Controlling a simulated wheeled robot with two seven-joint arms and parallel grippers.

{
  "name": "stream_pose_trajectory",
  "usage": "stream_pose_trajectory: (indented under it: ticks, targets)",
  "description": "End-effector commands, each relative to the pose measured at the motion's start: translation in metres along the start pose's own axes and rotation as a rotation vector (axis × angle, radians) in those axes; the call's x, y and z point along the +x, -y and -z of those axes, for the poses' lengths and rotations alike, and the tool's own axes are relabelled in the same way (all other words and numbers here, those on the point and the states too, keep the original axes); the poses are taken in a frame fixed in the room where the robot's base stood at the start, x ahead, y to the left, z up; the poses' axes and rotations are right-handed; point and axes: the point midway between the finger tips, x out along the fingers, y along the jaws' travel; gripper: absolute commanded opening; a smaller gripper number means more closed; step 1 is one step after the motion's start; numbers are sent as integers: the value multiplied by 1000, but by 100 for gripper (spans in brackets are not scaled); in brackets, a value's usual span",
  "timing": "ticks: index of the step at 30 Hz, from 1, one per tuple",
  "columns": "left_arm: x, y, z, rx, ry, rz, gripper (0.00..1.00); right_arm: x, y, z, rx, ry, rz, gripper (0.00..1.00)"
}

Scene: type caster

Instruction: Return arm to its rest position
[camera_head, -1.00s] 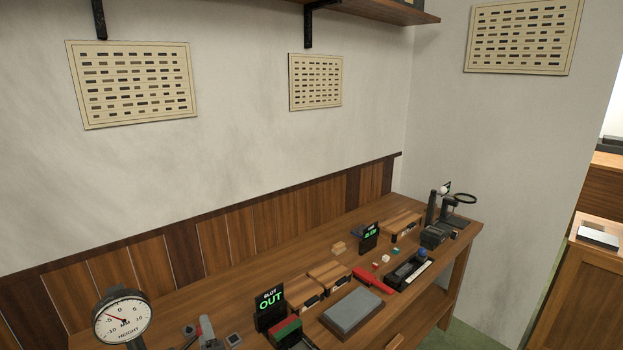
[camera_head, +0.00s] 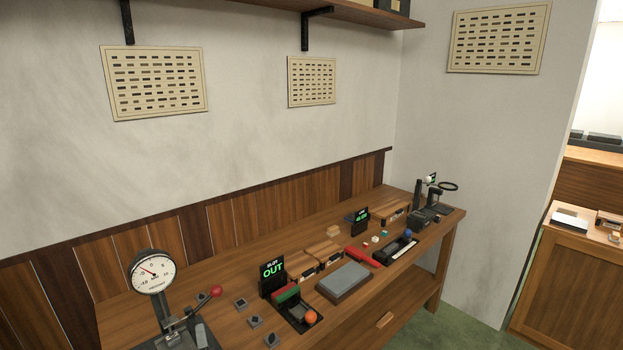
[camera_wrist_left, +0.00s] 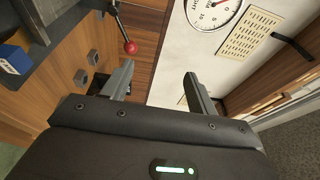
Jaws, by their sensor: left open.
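My left gripper (camera_wrist_left: 160,85) shows in the left wrist view with its two grey fingers apart. Nothing is between them. A lever with a red ball knob (camera_wrist_left: 130,47) and part of a dial gauge (camera_wrist_left: 215,10) lie beyond the fingers, apart from them. In the head view I cannot clearly make out the gripper. There the dial gauge (camera_head: 152,272) stands at the lower left of the workbench (camera_head: 228,312), with the red knob (camera_head: 216,291) to its right. My right gripper is in neither view.
Small dark square pieces (camera_head: 256,321) lie near the gauge. A sign reading OUT (camera_head: 272,276), a grey slab (camera_head: 344,280) and an orange ball (camera_head: 311,317) are further right. A magnifier stand (camera_head: 428,205) is at the far end. A blue block (camera_wrist_left: 14,58) shows in the wrist view.

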Motion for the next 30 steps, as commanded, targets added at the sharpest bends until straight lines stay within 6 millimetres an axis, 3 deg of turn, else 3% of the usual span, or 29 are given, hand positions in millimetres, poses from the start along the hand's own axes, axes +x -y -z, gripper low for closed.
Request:
stream_pose_trajectory:
  ticks: [5,11,14,19,24,30]
  targets:
    - [-15,-22,-8,-160,-63,-121,59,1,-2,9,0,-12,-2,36]
    - [-49,-54,-17,-405,-133,-348,59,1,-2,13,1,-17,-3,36]
    - [-78,-71,-25,-548,-143,-512,59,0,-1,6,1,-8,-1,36]
    - [-149,-94,-49,-765,-61,-842,59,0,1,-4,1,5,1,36]
    - [-207,-103,-76,-863,94,-1062,59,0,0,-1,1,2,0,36]
    - [-261,-103,-108,-904,292,-1212,59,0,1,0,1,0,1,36]
